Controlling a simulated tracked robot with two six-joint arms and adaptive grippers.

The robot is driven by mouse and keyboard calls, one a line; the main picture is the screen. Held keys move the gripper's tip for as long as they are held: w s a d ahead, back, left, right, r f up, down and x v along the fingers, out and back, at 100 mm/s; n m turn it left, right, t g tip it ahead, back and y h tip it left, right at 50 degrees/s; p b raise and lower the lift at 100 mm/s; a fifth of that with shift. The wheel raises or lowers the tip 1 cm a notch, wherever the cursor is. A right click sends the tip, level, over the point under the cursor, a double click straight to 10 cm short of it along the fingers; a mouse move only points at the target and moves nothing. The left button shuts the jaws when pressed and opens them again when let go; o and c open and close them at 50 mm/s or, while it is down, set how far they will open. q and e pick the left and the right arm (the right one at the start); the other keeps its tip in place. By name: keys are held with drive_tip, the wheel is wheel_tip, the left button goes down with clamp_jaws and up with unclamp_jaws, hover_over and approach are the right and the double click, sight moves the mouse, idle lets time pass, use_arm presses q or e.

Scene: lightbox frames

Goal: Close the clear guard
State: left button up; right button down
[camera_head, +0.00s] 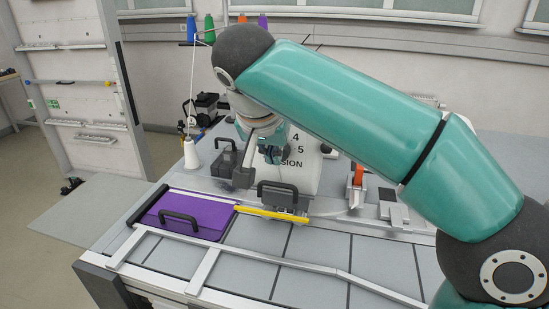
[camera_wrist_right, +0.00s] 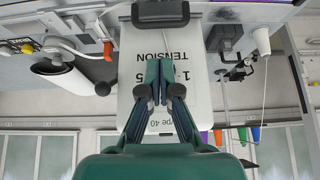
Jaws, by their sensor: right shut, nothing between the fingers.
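The guard (camera_head: 284,195) is a dark, see-through panel with a dark handle, low on the front of the white machine (camera_head: 308,168) marked "TENSION". I cannot tell whether it is fully down. In the right wrist view, the guard (camera_wrist_right: 160,12) shows at the top edge, partly cut off. My right gripper (camera_head: 268,152) is above the guard, in front of the machine face, partly hidden by its own arm. In the wrist view my right gripper (camera_wrist_right: 160,75) has its fingertips together, with nothing between them, apart from the guard. My left gripper is out of view.
A purple folder-like piece (camera_head: 188,214) with a black handle lies left of a yellow strip (camera_head: 270,213). A white thread cone (camera_head: 192,153) stands behind. An orange lever (camera_head: 357,176) is at right. The front grey tabletop (camera_head: 310,243) is mostly clear beyond a metal rail (camera_head: 265,258).

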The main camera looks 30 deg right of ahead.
sight(283, 186)
drive_tip(key=x, duration=0.8)
drive_tip(key=shift+s+d, duration=0.3)
drive_tip(key=shift+d, duration=0.1)
drive_tip(key=shift+w+d+f, duration=0.2)
drive_tip(key=shift+w+f, duration=0.05)
drive_tip(key=shift+f, duration=0.25)
